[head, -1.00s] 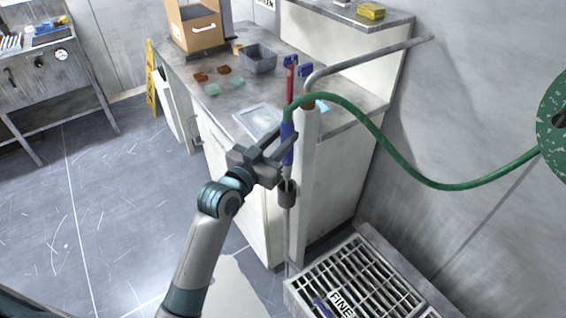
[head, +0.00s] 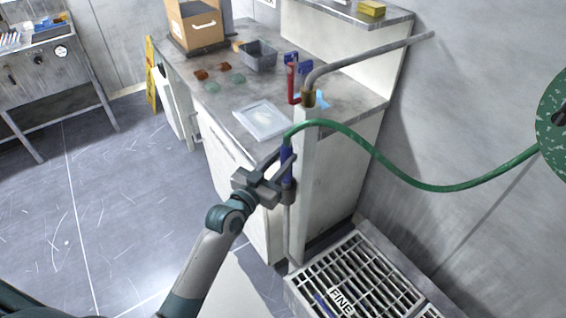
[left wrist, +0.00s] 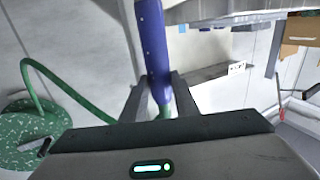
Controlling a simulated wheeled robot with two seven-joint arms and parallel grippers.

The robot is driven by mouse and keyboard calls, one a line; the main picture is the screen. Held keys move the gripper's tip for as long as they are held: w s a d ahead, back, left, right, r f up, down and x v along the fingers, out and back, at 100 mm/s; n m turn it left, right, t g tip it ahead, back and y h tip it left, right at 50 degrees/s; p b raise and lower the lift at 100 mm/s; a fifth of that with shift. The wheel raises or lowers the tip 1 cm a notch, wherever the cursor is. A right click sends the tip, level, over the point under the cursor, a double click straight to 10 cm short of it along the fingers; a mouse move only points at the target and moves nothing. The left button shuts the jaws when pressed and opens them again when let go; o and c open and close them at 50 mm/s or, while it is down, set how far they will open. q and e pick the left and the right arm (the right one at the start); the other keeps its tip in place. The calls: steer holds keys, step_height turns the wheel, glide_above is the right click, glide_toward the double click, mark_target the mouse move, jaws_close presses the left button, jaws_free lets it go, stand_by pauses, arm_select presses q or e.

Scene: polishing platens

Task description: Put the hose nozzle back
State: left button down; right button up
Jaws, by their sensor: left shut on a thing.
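The hose nozzle (head: 286,160) is blue and upright, with the green hose (head: 400,176) leaving its top and arching right. My left gripper (head: 283,174) is shut on the nozzle. In the left wrist view the nozzle (left wrist: 153,45) runs between the two fingers. My right gripper is not in view.
The counter (head: 340,105) is behind. A floor grate (head: 350,275) lies below right. A hose reel (head: 553,115) is at the right.

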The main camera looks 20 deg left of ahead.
arm_select(q)
steer(key=shift+f, duration=0.5)
steer(key=shift+w+f+p, duration=0.1)
steer(key=shift+f+p, duration=0.05)
steer(key=shift+p, duration=0.15)
steer(key=shift+d+f, duration=0.1)
steer(key=shift+f, duration=0.05)
steer(key=shift+f, duration=0.15)
steer(key=c, duration=1.4)
jaws_free()
